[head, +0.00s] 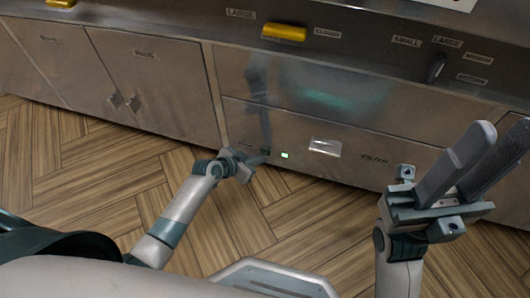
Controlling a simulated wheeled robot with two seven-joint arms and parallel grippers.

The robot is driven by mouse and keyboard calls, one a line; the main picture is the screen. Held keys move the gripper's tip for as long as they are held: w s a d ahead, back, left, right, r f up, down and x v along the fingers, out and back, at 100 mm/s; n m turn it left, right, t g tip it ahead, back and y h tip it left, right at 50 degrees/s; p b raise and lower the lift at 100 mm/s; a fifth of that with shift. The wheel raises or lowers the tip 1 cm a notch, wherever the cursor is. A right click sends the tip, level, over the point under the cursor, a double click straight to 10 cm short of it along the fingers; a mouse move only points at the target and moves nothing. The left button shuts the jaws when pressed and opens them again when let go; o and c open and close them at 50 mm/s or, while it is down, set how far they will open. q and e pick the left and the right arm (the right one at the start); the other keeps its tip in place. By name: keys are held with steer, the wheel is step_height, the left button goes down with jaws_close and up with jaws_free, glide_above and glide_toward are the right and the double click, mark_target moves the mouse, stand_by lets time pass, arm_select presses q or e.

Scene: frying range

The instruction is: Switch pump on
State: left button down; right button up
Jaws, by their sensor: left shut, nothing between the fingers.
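A small green switch-like part (265,152) sits low on the steel front panel of the fryer, with a small lit whitish-green light (284,155) just right of it. I cannot read which is marked as the pump. My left gripper (260,160) is shut and empty, its fingertips at the green part and partly covering it. I cannot tell whether they touch. My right gripper (492,135) is open and empty, raised at the right in front of the panel, with its fingers pointing up and right.
Yellow handles (284,32) and a black knob (435,68) sit on the upper panel among labels. Cabinet doors (155,80) are closed at left. The wooden floor (90,165) is clear.

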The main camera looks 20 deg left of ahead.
arm_select(q)
steer(key=s+p, duration=0.2)
steer(key=s, duration=0.4)
stand_by(0.6)
steer(key=shift+a, duration=0.1)
stand_by(0.4)
